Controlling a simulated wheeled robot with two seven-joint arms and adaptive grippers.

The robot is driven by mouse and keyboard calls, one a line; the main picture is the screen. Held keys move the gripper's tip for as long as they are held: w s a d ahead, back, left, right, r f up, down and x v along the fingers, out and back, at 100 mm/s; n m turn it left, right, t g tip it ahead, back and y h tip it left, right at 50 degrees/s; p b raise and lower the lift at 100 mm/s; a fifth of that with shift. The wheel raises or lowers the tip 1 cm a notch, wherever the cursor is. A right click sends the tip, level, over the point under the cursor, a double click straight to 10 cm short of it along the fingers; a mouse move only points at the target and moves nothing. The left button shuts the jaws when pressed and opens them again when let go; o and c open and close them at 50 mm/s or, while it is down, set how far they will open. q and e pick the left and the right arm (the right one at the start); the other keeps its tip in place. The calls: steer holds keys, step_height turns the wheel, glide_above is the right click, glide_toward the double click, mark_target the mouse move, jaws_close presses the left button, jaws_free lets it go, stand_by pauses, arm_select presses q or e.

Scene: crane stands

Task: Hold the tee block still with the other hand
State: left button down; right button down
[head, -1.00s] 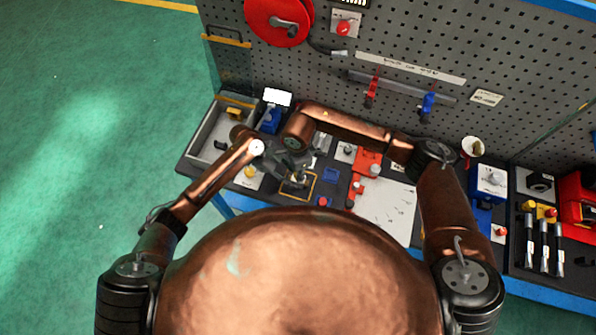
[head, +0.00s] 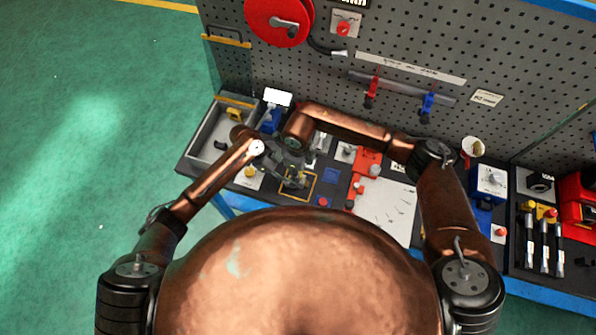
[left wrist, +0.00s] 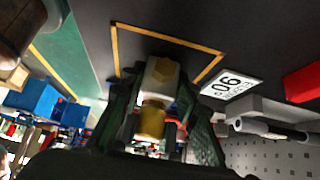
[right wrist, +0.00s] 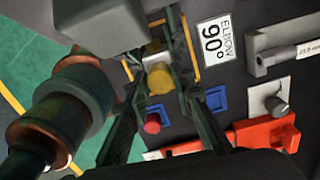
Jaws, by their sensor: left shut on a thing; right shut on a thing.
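The tee block is a pale metal block with brass fittings; it shows between the fingers in the left wrist view (left wrist: 158,78) and in the right wrist view (right wrist: 156,63). It is over or within a yellow outlined square (head: 313,186) on the dark bench, beside an "ELBOW 90°" label (right wrist: 214,48). My left gripper (left wrist: 158,105) is shut on the block, its fingers on either side. My right gripper (right wrist: 160,82) is also shut on it, from another side, near a brass end. In the head view the arms and grippers largely hide the block.
A red knob (right wrist: 152,124) and blue square recesses (right wrist: 213,102) lie close to my right gripper. A red fixture (head: 368,162) and white sheet (head: 385,210) are to the right. A grey tray (head: 212,135) is at left. The pegboard (head: 400,50) rises behind.

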steer(key=shift+m, duration=0.5)
steer(key=m, duration=0.5)
steer(key=m, duration=0.5)
stand_by(0.3)
steer(key=c, duration=1.6)
jaws_free()
